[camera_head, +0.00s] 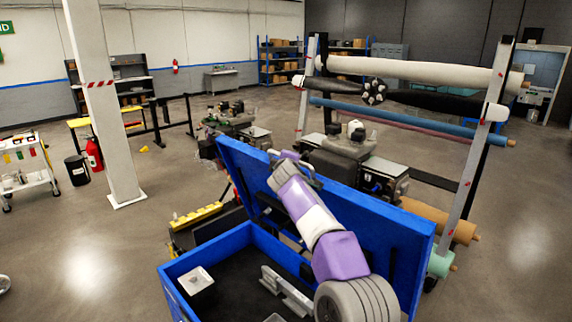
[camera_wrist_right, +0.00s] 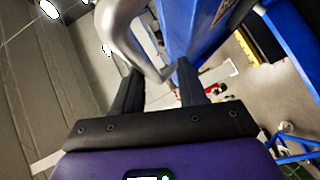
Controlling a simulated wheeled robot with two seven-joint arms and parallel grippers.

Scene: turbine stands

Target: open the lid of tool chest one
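The blue tool chest (camera_head: 172,284) stands in front of me in the head view, with its dark inside showing. Its blue lid (camera_head: 385,222) is raised and leans up at the back of the box. My right arm, purple and white, crosses in front of the lid. My right gripper (camera_head: 282,157) is at the lid's upper left edge. In the wrist view its dark fingers (camera_wrist_right: 160,85) are apart, with a curved grey metal handle (camera_wrist_right: 150,65) at and between the tips. Contact with the handle is unclear. My left gripper is out of view.
A white square item (camera_head: 196,280) and a metal rail (camera_head: 286,292) lie inside the chest. A rack of long rolls (camera_head: 455,190) and machine parts (camera_head: 345,150) stand behind the lid.

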